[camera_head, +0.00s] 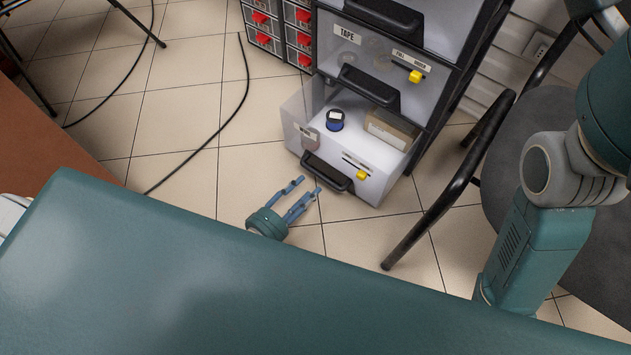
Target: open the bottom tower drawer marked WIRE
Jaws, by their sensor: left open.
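The bottom tower drawer (376,187) stands pulled out from the drawer tower (446,85). Its open top shows a blue spool (335,120) and a cardboard box (391,130) inside. The label (306,133) on its front is too small to read surely. Its black handle (327,173) is on the front face, with a yellow slider (361,175) to the right. My left gripper (309,186) is open and empty, with its fingertips just in front of and below the handle's left part; I cannot tell whether they touch it. My right gripper is out of view.
The TAPE drawer (347,55) above is shut. Red bins (262,19) stand behind left. A black-framed chair (452,190) is close on the right. Black cables (215,135) lie on the tiled floor, which is otherwise clear left of the drawer.

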